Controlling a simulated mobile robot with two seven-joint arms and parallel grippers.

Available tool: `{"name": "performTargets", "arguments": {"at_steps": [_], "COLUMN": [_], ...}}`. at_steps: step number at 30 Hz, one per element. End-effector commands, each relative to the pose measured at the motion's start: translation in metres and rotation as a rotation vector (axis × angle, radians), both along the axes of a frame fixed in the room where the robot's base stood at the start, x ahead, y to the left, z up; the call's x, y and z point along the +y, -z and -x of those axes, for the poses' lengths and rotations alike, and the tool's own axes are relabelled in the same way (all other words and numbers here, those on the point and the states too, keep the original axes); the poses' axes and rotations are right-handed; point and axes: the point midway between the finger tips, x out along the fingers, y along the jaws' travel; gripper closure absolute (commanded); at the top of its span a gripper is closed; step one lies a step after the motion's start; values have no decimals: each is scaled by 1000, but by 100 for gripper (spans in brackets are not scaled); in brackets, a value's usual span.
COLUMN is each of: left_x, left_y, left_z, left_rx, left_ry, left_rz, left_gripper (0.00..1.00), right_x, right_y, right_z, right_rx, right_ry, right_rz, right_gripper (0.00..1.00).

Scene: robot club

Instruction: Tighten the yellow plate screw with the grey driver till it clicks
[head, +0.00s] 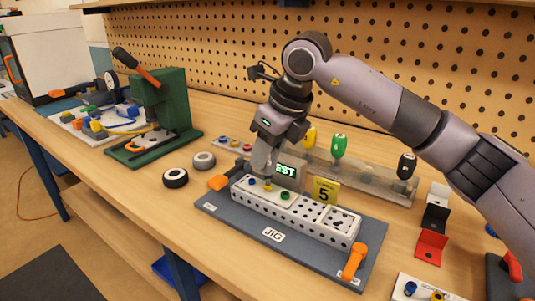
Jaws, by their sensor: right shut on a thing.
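My right gripper (264,160) comes down from above over the left part of the white perforated plate (318,220). It is shut on the grey driver, which is mostly hidden by the fingers and hard to tell apart from them. Beneath the fingertips a small yellow screw (268,186) shows on the plate, with a blue screw (252,181) to its left and a green one (286,195) to its right. I cannot tell whether the driver tip touches the yellow screw. The plate lies in the grey jig (273,234). My left gripper is out of view.
Orange clamps (354,262) sit at the jig's ends. Behind it stand a yellow "5" card (325,191), a partly hidden green-lit display (286,170) and a rack (365,180) with yellow, green and black drivers. Two wheels (175,178) and a green press (165,105) stand left.

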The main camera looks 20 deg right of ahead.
Motion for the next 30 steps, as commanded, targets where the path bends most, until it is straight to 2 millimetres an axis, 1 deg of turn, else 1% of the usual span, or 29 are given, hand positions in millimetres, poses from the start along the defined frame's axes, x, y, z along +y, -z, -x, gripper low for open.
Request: {"name": "performTargets", "arguments": {"at_steps": [1,6,21,25,30], "left_x": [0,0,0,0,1], "left_y": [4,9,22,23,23], "left_z": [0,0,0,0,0], "left_rx": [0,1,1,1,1], "left_ry": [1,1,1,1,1], "left_rz": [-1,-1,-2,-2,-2], "left_gripper": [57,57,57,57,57], "right_x": [1,0,1,1,1], "right_y": [2,2,2,2,2], "right_z": [0,0,0,0,1], "right_rx": [-1,-1,0,1,2], "right_ry": [43,215,741,815,824], "right_rz": [1,3,2,2,0], "right_gripper": [94,94,94,94,94]}}
